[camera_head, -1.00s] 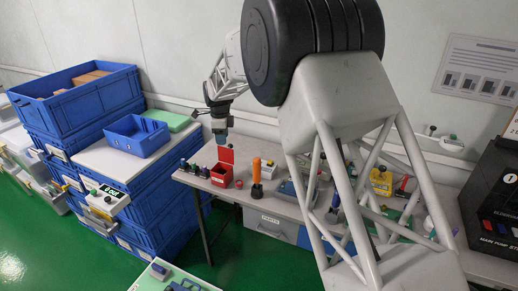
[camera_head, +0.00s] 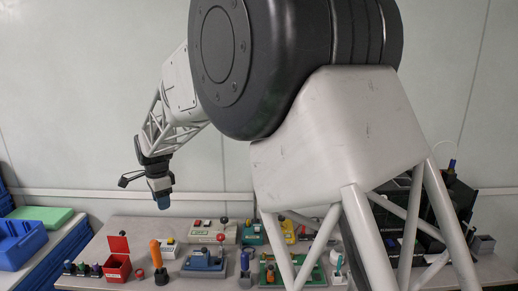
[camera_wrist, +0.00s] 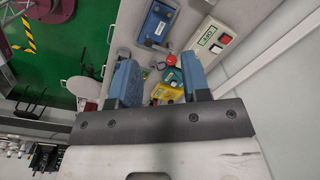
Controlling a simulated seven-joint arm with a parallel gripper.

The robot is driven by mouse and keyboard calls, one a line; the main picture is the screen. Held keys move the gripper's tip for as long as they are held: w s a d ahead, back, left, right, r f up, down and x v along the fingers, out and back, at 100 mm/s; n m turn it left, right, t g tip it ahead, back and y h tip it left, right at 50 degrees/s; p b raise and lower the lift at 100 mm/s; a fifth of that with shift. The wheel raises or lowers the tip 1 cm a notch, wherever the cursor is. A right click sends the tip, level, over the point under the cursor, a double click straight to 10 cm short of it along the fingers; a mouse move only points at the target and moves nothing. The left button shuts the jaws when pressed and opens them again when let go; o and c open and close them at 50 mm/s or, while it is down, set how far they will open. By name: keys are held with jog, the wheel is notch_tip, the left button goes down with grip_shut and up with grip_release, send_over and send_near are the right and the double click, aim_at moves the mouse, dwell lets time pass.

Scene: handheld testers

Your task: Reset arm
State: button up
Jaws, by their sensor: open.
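My gripper (camera_head: 163,203) hangs from my arm in the head view, above the left part of the workbench and clear of it. In the wrist view, my gripper (camera_wrist: 160,80) shows two blue fingers spread apart with nothing between them. Past the fingers, lower down, are a yellow box (camera_wrist: 168,93), a red ball knob (camera_wrist: 170,60) and a blue tester (camera_wrist: 158,22).
The workbench (camera_head: 130,225) holds a red open box (camera_head: 117,267), an orange-handled tool (camera_head: 156,258), a blue tester (camera_head: 204,262) and several other devices. Blue crates (camera_head: 20,240) stand at the left. A wall runs behind the bench. Air around my gripper is free.

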jog(key=s+d+r+n, duration=0.25)
jog(key=s+d, duration=0.25)
jog(key=d, duration=0.6)
jog(key=s+d+r+n+t, duration=0.1)
jog(key=s+d+r, duration=0.35)
jog(key=d, duration=0.65)
jog(key=s+d+r+n, duration=0.25)
jog(key=s+d, duration=0.35)
jog(key=d, duration=0.4)
jog(key=s+d+f+n, duration=0.2)
jog(key=s+d, duration=0.6)
jog(key=s, duration=0.4)
jog(key=s+d+f+n+t, duration=0.1)
jog(key=s+d+f+n, duration=0.1)
jog(key=s+d, duration=0.7)
jog(key=s+f, duration=0.1)
jog(key=s, duration=0.2)
jog(key=shift+s+d+f+h, duration=0.25)
jog(key=shift+s+h, duration=0.05)
jog(key=shift+s, duration=0.05)
